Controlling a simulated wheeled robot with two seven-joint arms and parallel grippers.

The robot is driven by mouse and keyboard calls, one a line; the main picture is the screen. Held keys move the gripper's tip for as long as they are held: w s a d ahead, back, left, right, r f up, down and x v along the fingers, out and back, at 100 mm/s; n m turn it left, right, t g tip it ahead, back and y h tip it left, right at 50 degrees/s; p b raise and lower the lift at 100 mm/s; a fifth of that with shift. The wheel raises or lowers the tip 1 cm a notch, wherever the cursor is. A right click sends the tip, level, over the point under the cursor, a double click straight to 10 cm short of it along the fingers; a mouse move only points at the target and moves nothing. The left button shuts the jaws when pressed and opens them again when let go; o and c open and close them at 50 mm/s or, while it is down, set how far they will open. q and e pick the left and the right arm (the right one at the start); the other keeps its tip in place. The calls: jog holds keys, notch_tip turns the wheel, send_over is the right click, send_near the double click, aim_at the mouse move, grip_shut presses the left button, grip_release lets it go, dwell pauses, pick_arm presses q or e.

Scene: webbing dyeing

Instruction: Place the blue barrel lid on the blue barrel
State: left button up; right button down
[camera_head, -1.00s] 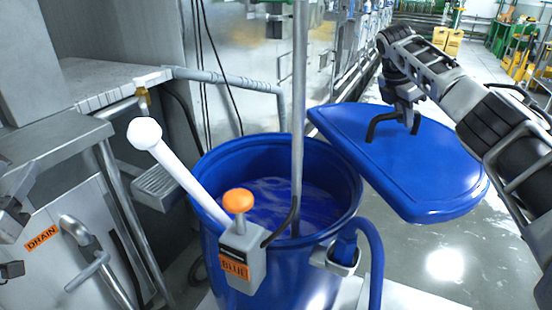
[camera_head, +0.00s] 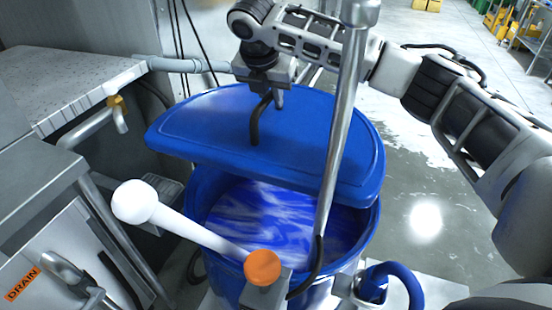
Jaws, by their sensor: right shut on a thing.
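The blue barrel lid (camera_head: 310,135) is a half-round plate with a dark handle (camera_head: 256,122). My right gripper (camera_head: 264,90) is shut on that handle, at the back of the lid. The lid is over the far part of the blue barrel (camera_head: 228,262), behind the upright metal pole, and hides the barrel's far rim. Its left end sticks out past the barrel's left side. I cannot tell whether it touches the rim. The near part of the opening is uncovered and shows swirled blue and white liquid (camera_head: 262,222). My left gripper is not in view.
The metal pole (camera_head: 340,135) rises from the barrel in front of the lid. A white ball-ended lever (camera_head: 180,225) and an orange knob (camera_head: 263,267) stand at the near rim. A blue hose (camera_head: 400,280) is at the lower right. Metal cabinets are close on the left.

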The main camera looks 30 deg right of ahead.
aim_at(265, 130)
notch_tip(265, 130, down, 16)
dwell(0.5)
jog(key=c, duration=1.4)
grip_release()
jog(key=shift+o, duration=0.2)
jog(key=v, duration=1.2)
